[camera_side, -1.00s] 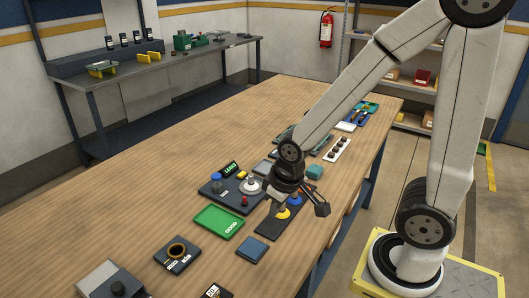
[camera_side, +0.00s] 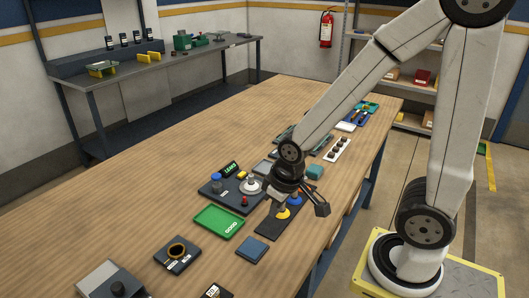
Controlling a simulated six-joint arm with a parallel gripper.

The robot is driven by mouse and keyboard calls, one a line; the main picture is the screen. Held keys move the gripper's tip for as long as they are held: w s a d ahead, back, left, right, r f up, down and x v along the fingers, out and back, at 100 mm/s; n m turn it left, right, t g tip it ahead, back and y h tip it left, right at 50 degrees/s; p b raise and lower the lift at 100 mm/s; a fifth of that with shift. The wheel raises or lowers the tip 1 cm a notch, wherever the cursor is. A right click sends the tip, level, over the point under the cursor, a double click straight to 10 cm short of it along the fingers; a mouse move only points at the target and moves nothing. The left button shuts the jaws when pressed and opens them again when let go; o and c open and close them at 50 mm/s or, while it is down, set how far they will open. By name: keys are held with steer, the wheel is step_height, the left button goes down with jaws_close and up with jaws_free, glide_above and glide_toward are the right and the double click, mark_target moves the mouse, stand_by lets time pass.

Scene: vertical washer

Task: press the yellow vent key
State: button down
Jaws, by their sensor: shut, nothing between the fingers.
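The yellow key (camera_side: 242,175) is a small yellow piece on the dark control panel (camera_side: 212,194), between the lit display and the pale round dome. My gripper (camera_side: 278,200) is shut and empty. It points down over the dark mat just right of the panel, apart from the yellow key. The key's top shows clear of the gripper. The exact fingertips are small and hard to make out.
The panel also carries a green-lit display (camera_side: 230,169), a blue knob (camera_side: 216,178), a pale dome (camera_side: 251,185) and a red knob (camera_side: 244,201). A dark mat (camera_side: 268,226) holds yellow and blue round pieces. A green tray (camera_side: 218,222) lies in front.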

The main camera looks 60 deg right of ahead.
stand_by(0.3)
steer(key=m+t+h, duration=0.4)
steer(key=m+t, duration=0.2)
steer(key=m, duration=0.8)
glide_above(243, 174)
steer(key=shift+a+f, duration=0.15)
steer(key=shift+f, duration=0.75)
steer(key=shift+f, duration=0.1)
steer(key=shift+f, duration=4.3)
steer(key=shift+f, duration=0.5)
